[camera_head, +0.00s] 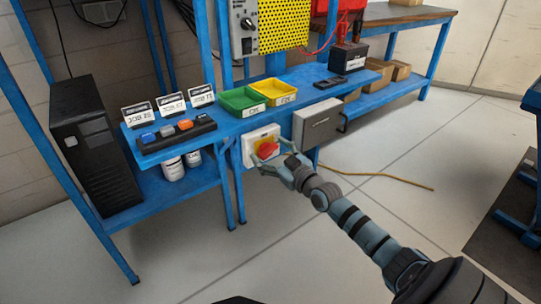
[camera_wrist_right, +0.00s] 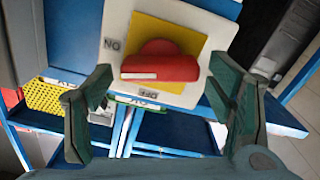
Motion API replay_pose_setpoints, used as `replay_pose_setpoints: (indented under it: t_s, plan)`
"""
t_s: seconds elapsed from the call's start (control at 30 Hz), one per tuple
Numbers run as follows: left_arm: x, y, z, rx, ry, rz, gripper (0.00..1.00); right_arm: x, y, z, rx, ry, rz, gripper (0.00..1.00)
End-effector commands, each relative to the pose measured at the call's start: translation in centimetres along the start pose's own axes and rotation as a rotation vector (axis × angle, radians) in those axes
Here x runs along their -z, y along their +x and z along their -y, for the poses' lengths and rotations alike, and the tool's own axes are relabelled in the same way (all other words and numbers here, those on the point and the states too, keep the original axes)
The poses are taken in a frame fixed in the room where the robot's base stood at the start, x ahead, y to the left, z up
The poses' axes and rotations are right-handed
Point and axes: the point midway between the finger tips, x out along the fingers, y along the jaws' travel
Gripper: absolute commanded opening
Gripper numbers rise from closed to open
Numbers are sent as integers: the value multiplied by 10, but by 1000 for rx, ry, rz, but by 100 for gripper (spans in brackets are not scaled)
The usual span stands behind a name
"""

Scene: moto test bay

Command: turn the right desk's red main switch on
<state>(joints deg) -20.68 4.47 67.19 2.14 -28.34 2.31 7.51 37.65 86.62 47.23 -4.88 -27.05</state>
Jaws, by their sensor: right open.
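The red main switch knob (camera_head: 267,149) sits on a yellow plate on a white box (camera_head: 248,155) at the front edge of the blue desk. In the right wrist view the red knob (camera_wrist_right: 160,64) has a bar lying crosswise, with a white mark on its left part. The labels on the white box (camera_wrist_right: 117,20) look upside down, one at the left and OFF below. My right gripper (camera_head: 272,160) is open just in front of the knob. Its fingers stand apart on either side of the knob, without clear contact. My left gripper is not in view.
A grey box (camera_head: 317,122) hangs right of the switch. Green (camera_head: 240,102) and yellow (camera_head: 273,91) bins and a block with several coloured buttons (camera_head: 175,134) are on the desk. A black computer tower (camera_head: 95,145) stands at left. A yellowish cable (camera_head: 385,177) lies on open floor.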

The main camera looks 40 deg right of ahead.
Motion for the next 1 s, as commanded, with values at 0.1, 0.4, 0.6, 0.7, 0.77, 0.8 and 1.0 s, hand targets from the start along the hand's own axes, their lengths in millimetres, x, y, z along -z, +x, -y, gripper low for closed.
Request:
replay_pose_setpoints:
  t_s: [0.1, 0.4, 0.6, 0.7, 0.77, 0.8, 1.0]
  plan:
    - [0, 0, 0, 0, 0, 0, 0, 0, 0, 0, 0, 0, 0, 64]
    - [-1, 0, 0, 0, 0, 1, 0, 0, 0, 0, 0, 10, 0, 27]
    - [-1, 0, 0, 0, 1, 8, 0, -1, 0, -2, 0, 260, 1, 27]
    - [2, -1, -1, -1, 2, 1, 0, -1, 0, -2, 0, 321, 1, 27]
    - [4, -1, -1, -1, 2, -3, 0, -1, 0, -2, 0, 322, 1, 27]
    - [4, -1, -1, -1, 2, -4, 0, -1, 0, -2, 0, 321, 1, 27]
    - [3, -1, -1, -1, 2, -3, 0, -1, -1, -2, 0, 320, 1, 69]
